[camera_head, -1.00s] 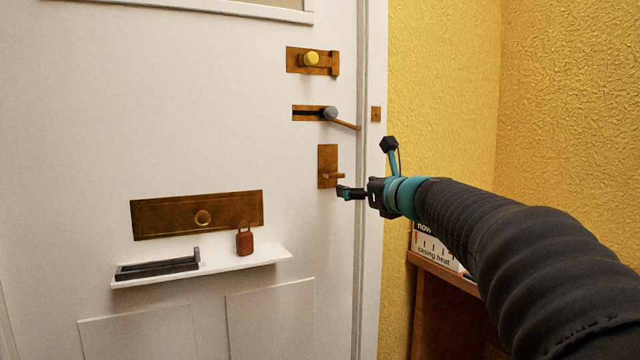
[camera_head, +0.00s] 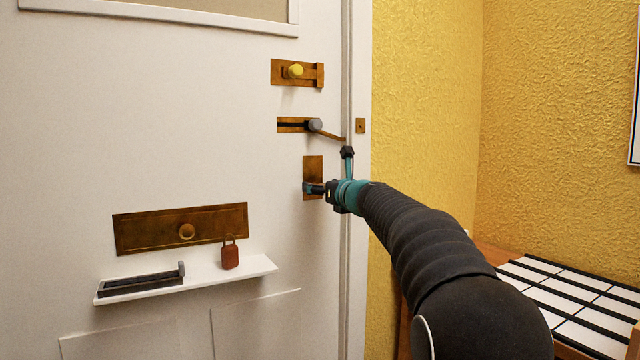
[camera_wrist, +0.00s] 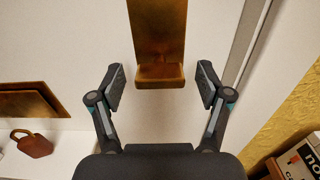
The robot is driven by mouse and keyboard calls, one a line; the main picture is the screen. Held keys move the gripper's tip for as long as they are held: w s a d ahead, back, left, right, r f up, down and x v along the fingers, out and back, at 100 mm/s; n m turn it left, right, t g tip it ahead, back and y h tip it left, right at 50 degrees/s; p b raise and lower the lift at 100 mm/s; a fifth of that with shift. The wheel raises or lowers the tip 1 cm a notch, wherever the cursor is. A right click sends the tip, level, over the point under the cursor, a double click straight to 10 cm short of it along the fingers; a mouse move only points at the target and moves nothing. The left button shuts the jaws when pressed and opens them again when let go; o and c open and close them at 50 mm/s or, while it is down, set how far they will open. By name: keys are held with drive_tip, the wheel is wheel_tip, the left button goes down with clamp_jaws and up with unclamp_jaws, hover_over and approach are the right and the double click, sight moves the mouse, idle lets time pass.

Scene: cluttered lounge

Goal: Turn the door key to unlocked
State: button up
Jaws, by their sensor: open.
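The white door (camera_head: 150,130) fills the left of the head view. A brass plate (camera_head: 313,166) is mounted near the door's right edge. In the wrist view the plate (camera_wrist: 157,28) has a brass key-like tab (camera_wrist: 160,75) jutting from its lower end. My gripper (camera_head: 308,188) is at the lower part of this plate in the head view, hiding the tab there. In the wrist view my gripper (camera_wrist: 160,85) is open, with one finger on each side of the tab and a gap to both. Nothing is held.
Above are a bolt with a yellow knob (camera_head: 295,71) and a latch with a grey knob (camera_head: 314,125) and brass lever. A letter plate (camera_head: 150,228) and a shelf (camera_head: 265,267) with a red padlock (camera_head: 230,256) are lower left. A yellow wall (camera_head: 430,110) stands right.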

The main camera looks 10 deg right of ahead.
drive_tip(key=shift+w+a, duration=0.25)
drive_tip(key=shift+w, duration=0.4)
drive_tip(key=shift+c, duration=0.2)
drive_tip(key=c, duration=1.1)
